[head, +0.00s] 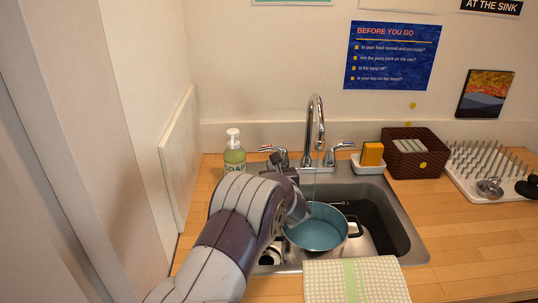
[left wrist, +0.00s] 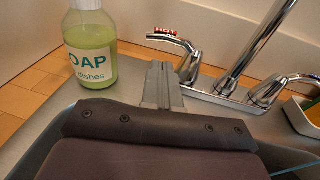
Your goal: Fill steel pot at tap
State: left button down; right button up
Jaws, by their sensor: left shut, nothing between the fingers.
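The steel pot (head: 318,236) stands in the sink basin below the tap, with blue water inside. The chrome tap (head: 316,112) arches over it, and a thin pale stream seems to fall from its spout into the pot. The hot handle (head: 273,149) points left; it also shows with its red HOT label in the left wrist view (left wrist: 180,42). The other handle (head: 341,148) points right. My left gripper (head: 277,163) is shut and empty, close in front of the hot handle; its fingers (left wrist: 160,88) show beside the handle's base. My arm hides the sink's left side.
A green soap bottle (head: 234,153) stands left of the tap, close to my left arm. A sponge holder (head: 369,160), a wicker basket (head: 412,152) and a drying rack (head: 487,165) stand to the right. A checked towel (head: 357,281) hangs at the sink's front edge.

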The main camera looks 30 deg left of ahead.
aim_at(264, 149)
pick_arm(q)
jog(key=w+a, duration=0.1)
jog(key=w+a+p, duration=0.1)
jog(key=w, duration=0.1)
jog(key=shift+a+r, duration=0.35)
jog(key=shift+w, duration=0.15)
jog(key=b, duration=0.2)
jog(key=a+b, duration=0.1)
jog(key=b, duration=0.2)
jog(key=shift+w+a+f+b, duration=0.2)
jog(key=shift+w+a+b, duration=0.05)
jog(key=shift+w+b, duration=0.15)
jog(key=shift+r, duration=0.5)
